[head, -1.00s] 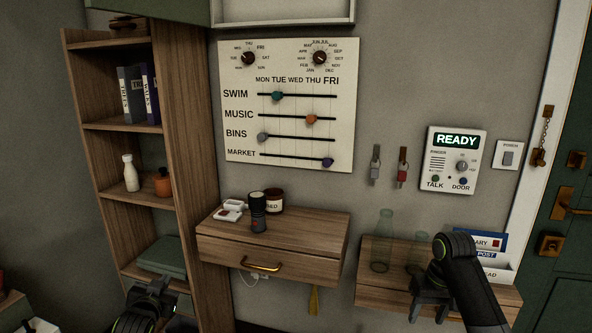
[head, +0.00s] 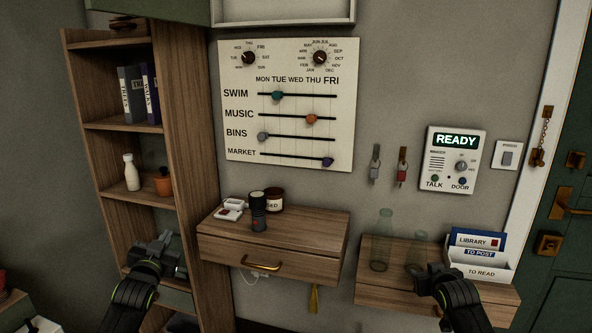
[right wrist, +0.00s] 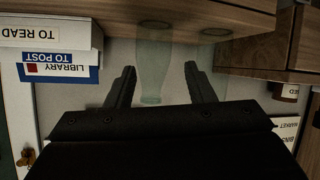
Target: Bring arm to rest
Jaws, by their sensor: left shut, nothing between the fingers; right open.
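My left gripper (head: 158,256) is shut and empty, in front of the lower shelves of the wooden bookcase at the left. My right gripper (head: 430,278) is open and empty, at the front of the small right shelf. In the right wrist view its two fingers (right wrist: 158,70) stand apart, with a clear glass bottle (right wrist: 154,60) showing beyond and between them. That view is upside down. I cannot tell from the head view how far the right fingers are from the shelf edge.
The right shelf (head: 375,296) holds the glass bottle (head: 381,245), a glass jar (head: 419,258) and a letter holder (head: 478,268). The drawer shelf (head: 320,228) bears a dark cylinder (head: 258,212) and a jar. The bookcase (head: 190,130) stands left.

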